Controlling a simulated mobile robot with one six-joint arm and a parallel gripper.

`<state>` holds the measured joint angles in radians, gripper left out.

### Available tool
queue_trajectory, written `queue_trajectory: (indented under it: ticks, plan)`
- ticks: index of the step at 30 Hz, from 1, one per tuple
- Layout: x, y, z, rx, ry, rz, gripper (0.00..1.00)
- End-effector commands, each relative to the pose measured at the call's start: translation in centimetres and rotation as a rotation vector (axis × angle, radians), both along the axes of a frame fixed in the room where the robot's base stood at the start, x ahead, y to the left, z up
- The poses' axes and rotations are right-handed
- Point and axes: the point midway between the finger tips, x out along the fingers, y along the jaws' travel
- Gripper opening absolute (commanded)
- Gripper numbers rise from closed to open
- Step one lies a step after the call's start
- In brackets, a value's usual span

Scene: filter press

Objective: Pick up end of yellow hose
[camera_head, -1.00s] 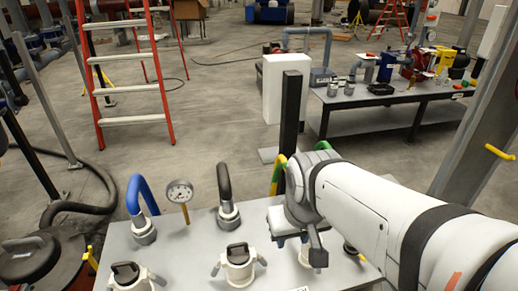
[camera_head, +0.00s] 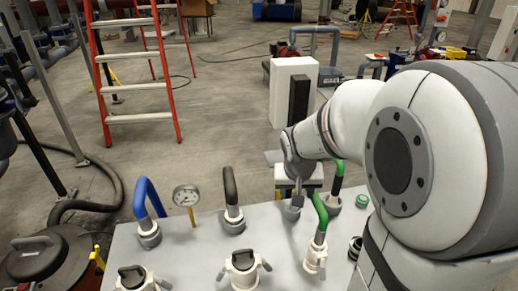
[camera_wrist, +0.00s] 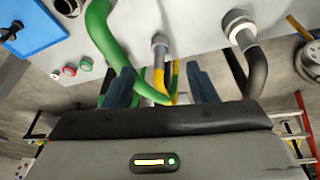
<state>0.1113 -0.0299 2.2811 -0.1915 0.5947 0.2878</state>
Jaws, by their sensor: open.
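The yellow hose (camera_wrist: 158,82) shows in the wrist view below a grey coupling (camera_wrist: 160,45), in line with the gap between my fingers. A green strand crosses in front of it, and its lower part is hidden behind my gripper body. My gripper (camera_wrist: 162,88) is open, one dark finger on each side of the hose; I cannot tell how far away the hose is.
The grey panel (camera_head: 200,250) carries a blue hose (camera_head: 147,195), a black hose (camera_head: 230,185), a gauge (camera_head: 186,196) and white couplings. A green hose (camera_head: 320,210) stands right beside my gripper; it is large in the wrist view (camera_wrist: 100,30). A white box post (camera_head: 291,90) stands behind.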

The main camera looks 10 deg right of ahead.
Motion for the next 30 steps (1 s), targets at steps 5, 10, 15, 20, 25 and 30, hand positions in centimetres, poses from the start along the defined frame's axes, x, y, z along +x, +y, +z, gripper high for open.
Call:
queue_trajectory:
  ticks: [5, 10, 15, 20, 25, 30]
  plan:
    - [6.7, -2.9, -3.7, -0.002, -0.036, -0.102, 0.52]
    - [10.8, -4.8, -7.6, 0.014, -0.07, -0.166, 0.52]
    - [12.8, -5.7, -9.9, 0.029, -0.09, -0.198, 0.52]
    - [13.5, -6.1, -11.4, 0.032, -0.094, -0.205, 0.52]
    - [14.1, -6.3, -13.1, 0.033, -0.093, -0.205, 0.52]
    - [14.8, -6.5, -15.2, 0.032, -0.092, -0.204, 0.52]
